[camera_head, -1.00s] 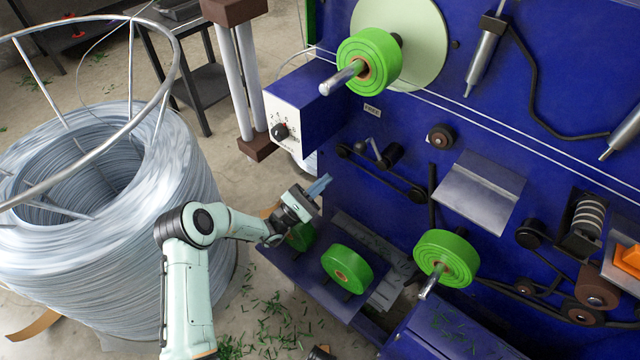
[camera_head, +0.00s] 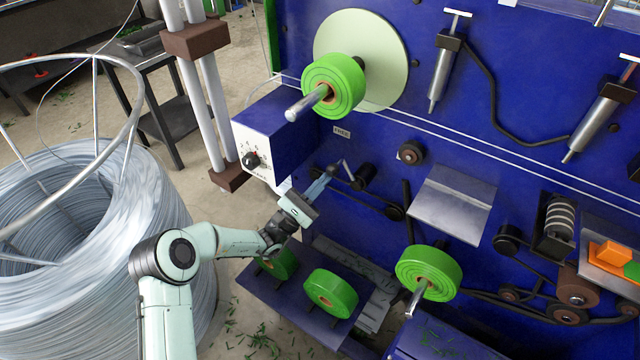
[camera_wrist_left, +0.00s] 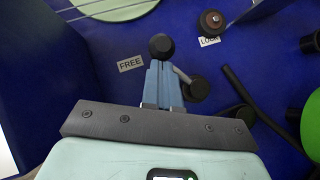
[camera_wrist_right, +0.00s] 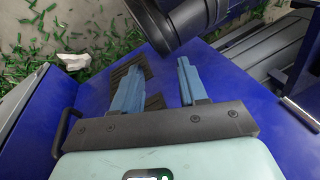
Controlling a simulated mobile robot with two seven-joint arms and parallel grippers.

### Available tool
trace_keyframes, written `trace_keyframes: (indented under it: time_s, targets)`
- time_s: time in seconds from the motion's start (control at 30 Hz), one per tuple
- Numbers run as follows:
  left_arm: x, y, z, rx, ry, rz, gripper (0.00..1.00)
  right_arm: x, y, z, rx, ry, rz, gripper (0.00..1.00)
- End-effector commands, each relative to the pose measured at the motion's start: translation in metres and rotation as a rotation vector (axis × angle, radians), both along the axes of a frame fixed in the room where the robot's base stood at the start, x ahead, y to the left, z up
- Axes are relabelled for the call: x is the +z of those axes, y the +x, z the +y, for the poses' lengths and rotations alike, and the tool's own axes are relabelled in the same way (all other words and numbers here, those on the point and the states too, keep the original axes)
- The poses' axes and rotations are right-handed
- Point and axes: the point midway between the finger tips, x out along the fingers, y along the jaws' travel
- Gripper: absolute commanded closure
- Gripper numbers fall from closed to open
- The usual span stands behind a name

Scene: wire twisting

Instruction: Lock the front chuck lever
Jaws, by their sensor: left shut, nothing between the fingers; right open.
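The front chuck lever (camera_head: 347,170) is a short silver rod with a black ball knob (camera_wrist_left: 162,47) and a dark round pivot (camera_wrist_left: 196,88). In the left wrist view its knob lies near the FREE label (camera_wrist_left: 131,63); the LOCK label (camera_wrist_left: 209,41) is to the right. My left gripper (camera_head: 322,181) is shut and empty, its fingertips at or just in front of the knob. I cannot tell whether they touch it. The fingers hide part of the rod. My right gripper (camera_wrist_right: 161,66) is open and empty over a blue surface; it is not in the head view.
A blue control box with a black dial (camera_head: 251,161) stands left of the lever. Green rolls (camera_head: 330,293) sit below, and a large green roll (camera_head: 333,86) projects above. A wire coil (camera_head: 60,240) stands at left. A dark round part (camera_wrist_right: 150,20) is near the right fingers.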

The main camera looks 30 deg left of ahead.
Motion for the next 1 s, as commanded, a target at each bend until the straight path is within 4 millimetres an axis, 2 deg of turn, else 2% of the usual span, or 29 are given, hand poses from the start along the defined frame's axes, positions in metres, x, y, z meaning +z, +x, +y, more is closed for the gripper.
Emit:
trace_keyframes:
  time_s: [0.67,1.0]
  targets:
    - [0.011,-0.001,-0.004,-0.001,0.123,-0.021,1.00,0.011,-0.014,0.007,0.015,0.018,0.035,0.57]
    - [0.028,-0.002,-0.014,-0.001,0.366,-0.058,1.00,0.031,-0.038,0.019,0.042,0.048,0.099,0.57]
